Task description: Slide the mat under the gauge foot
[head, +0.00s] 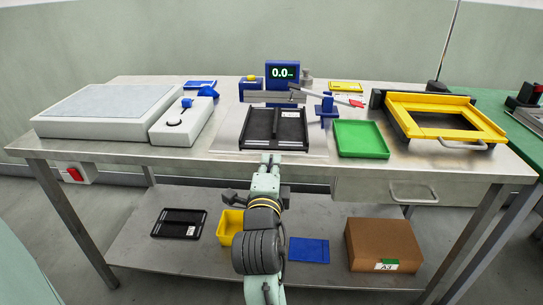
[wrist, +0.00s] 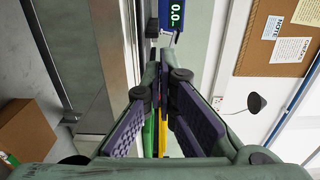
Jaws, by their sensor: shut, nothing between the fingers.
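A flat black panel (head: 274,130) with raised side strips and a white label, which looks like the mat, lies on a pale metal plate at the table's front middle. Behind it stands the blue gauge display (head: 282,72), reading 0.0; it also shows in the wrist view (wrist: 176,14). A grey beam (head: 275,97) crosses below the display. I cannot make out the gauge foot clearly. My gripper (head: 270,160) is in front of the table's front edge, near the panel. In the wrist view my gripper (wrist: 163,65) is shut and empty.
A green tray (head: 361,139) and a yellow frame (head: 440,117) are to the right. A large pale slab (head: 105,132) and a white box (head: 182,122) are to the left. The lower shelf holds a similar black panel (head: 180,223), a blue sheet (head: 309,250) and a brown carton (head: 383,243).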

